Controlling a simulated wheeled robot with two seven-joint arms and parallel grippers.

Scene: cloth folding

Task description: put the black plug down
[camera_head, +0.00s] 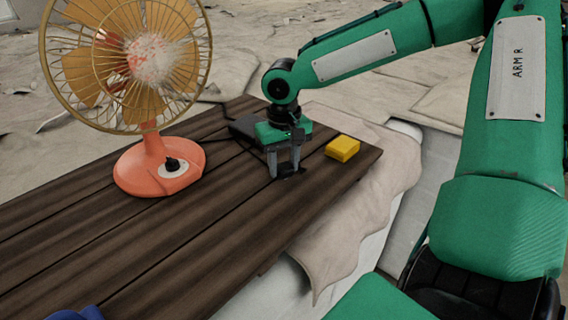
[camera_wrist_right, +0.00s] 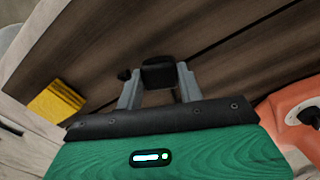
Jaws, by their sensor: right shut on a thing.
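The black plug (camera_wrist_right: 158,75) is between the two grey fingers of my right gripper (camera_wrist_right: 158,88) in the right wrist view. My right gripper (camera_head: 285,172) is shut on it and points down close over the dark wooden table (camera_head: 215,232), near its right end. In the head view the plug is mostly hidden by the fingers, and I cannot tell whether it touches the wood. A small dark piece (camera_wrist_right: 124,74) shows beside the plug in the wrist view. My left gripper is not in view.
An orange fan (camera_head: 160,168) stands left of my right gripper, with a dark cord by its base. A yellow block (camera_head: 342,149) lies close on the right, near the table edge. A dark grey object (camera_head: 243,127) sits behind the gripper.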

